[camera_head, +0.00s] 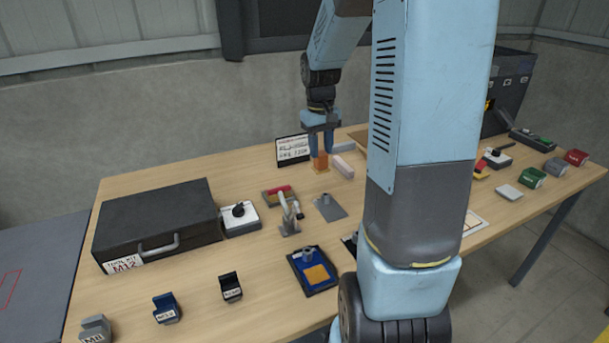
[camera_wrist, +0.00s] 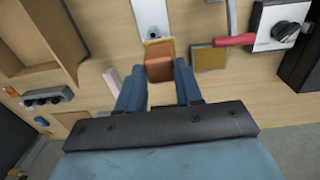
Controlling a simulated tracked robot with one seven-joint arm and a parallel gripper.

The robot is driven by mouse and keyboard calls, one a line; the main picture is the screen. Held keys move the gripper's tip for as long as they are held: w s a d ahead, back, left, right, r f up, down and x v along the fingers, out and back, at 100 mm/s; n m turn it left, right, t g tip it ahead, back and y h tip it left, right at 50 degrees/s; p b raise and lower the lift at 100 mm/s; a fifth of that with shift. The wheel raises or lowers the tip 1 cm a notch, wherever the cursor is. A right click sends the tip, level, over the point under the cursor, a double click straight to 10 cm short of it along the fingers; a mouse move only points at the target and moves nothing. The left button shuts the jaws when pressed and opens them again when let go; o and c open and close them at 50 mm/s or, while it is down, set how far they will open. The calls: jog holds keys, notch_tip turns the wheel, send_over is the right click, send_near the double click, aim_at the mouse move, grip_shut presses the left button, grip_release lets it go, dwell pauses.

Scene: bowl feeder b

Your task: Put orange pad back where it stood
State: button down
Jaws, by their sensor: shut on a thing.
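My gripper (camera_head: 321,152) points down over the back middle of the table and is shut on an orange pad (camera_head: 321,163), a small block. In the wrist view the pad (camera_wrist: 159,66) sits between the fingertips, with a lighter orange face at its far end. It is at or just above the tabletop; I cannot tell if it touches. A pale block (camera_head: 343,166) lies just right of it, and a white sign (camera_head: 293,149) stands behind to the left.
A grey plate (camera_head: 330,207), a red-handled clamp (camera_head: 278,194) and a metal fixture (camera_head: 289,215) lie in front. A blue tray (camera_head: 300,258) with an orange square is nearer. A black toolcase (camera_head: 157,220) and knob box (camera_head: 240,218) stand left. My arm hides part of the table's right.

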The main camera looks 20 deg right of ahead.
jog(key=shift+w+d+f, duration=0.45)
jog(key=shift+w+f, duration=1.7)
jog(key=shift+w, duration=0.15)
jog(key=shift+w+d+f, duration=0.5)
jog(key=shift+w+f, duration=1.7)
jog(key=shift+w, duration=0.1)
jog(key=shift+w+d+f, duration=0.45)
jog(key=shift+w+f, duration=1.7)
jog(key=shift+w, duration=0.15)
jog(key=c, duration=0.7)
grip_release()
jog(key=shift+c, duration=0.2)
